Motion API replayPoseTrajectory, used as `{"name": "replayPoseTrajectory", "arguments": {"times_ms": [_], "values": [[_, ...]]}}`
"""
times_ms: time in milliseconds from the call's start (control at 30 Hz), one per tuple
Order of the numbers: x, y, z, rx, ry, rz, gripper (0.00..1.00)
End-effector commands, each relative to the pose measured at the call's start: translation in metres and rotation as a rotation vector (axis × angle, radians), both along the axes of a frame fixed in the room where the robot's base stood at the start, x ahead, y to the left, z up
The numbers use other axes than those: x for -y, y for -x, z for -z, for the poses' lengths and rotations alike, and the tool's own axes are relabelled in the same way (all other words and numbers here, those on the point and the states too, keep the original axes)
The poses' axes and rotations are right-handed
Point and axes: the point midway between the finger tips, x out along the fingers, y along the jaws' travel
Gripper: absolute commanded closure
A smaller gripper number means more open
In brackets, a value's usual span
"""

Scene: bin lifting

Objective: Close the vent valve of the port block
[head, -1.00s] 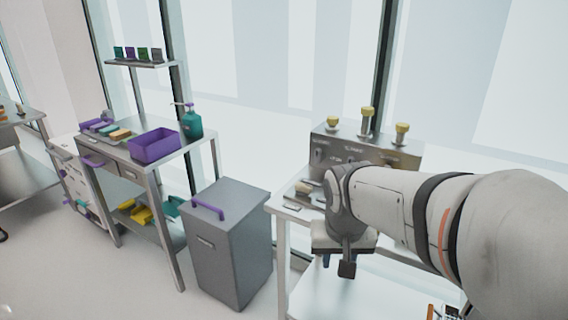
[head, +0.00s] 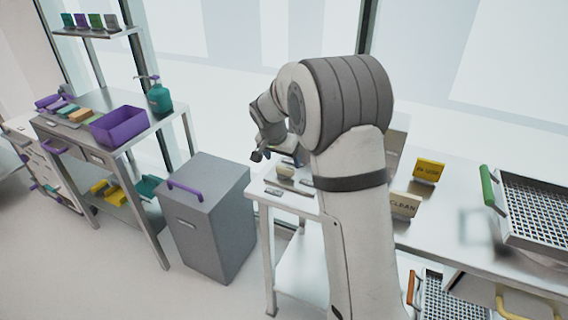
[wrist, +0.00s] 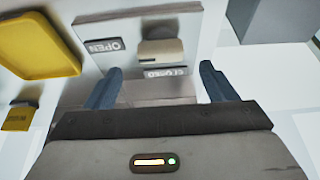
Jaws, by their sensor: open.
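In the wrist view a beige handle (wrist: 160,52) sits on a pale metal plate (wrist: 95,22), beside upside-down labels reading OPEN (wrist: 103,47) and, it appears, CLOSED (wrist: 166,72). I take it for the vent valve. My gripper (wrist: 161,68) is open, its blue fingers on either side of the handle's near end in the picture; contact is not visible. In the head view the beige piece (head: 285,172) shows low at the bench's left end, next to my gripper (head: 262,154). My arm hides most of the port block (head: 396,135).
A yellow tray (wrist: 38,42) shows left of the plate in the wrist view. A grey bin (head: 205,215) with a purple handle stands left of the bench. Yellow IN USE (head: 429,170) and beige CLEAN (head: 404,205) signs and a mesh basket (head: 540,212) are to the right.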

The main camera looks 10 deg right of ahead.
Motion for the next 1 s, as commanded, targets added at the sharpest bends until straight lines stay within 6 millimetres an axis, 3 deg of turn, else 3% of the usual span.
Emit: {"name": "replayPoseTrajectory", "arguments": {"times_ms": [300, 667, 1000], "values": [[0.006, -0.013, 0.040, -0.002, 0.000, -0.008, 0.22], [0.006, -0.015, 0.047, -0.001, 0.000, -0.011, 0.22], [0.006, -0.015, 0.046, -0.001, 0.000, -0.012, 0.50]]}}
